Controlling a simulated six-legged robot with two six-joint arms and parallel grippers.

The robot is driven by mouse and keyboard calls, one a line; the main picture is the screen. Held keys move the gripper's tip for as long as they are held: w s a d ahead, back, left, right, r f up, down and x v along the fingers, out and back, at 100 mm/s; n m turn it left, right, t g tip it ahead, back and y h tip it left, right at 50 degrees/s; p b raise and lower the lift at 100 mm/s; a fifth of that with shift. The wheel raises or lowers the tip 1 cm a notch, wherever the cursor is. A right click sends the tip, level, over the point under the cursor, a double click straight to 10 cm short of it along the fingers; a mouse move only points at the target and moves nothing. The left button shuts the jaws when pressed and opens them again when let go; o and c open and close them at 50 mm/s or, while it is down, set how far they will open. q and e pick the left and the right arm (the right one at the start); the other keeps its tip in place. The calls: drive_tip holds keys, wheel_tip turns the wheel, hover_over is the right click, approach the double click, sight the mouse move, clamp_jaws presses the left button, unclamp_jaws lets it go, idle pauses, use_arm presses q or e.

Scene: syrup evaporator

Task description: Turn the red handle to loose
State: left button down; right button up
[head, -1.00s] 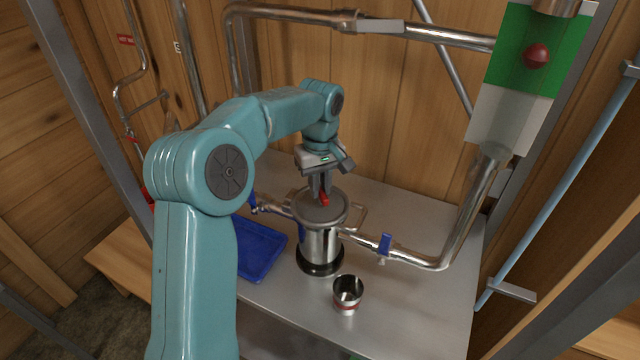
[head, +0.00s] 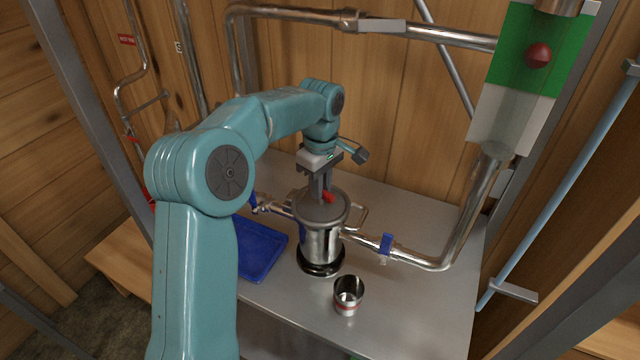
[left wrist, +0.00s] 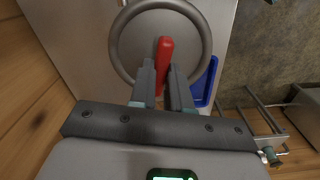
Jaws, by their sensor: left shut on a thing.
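The red handle (head: 328,197) sits on the round grey lid (head: 318,212) of a metal canister (head: 318,245) on the steel table. It also shows in the left wrist view (left wrist: 165,52), where one end sticks out beyond my fingers. My left gripper (head: 319,196) points down from above the lid. In the left wrist view its two fingers (left wrist: 163,85) are shut on the handle, one on each side. Part of the handle is hidden between the fingers. My right gripper is not in view.
Pipes with blue-handled valves (head: 385,243) run to both sides of the canister. A small metal cup (head: 347,296) stands in front of it. A blue tray (head: 262,250) lies to the left. The table's right part (head: 430,290) is clear.

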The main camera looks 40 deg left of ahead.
use_arm(q)
drive_tip(key=shift+d, duration=0.15)
drive_tip(key=c, duration=1.1)
unclamp_jaws()
drive_tip(key=shift+d, duration=0.15)
drive_tip(key=shift+a+r, duration=0.1)
drive_tip(key=shift+a, duration=0.1)
drive_tip(key=shift+r, duration=0.35)
wheel_tip(320, 180, up, 16)
drive_tip(key=shift+d+f+p, duration=0.1)
drive_tip(key=shift+f+p, duration=0.15)
drive_tip(key=shift+p, duration=1)
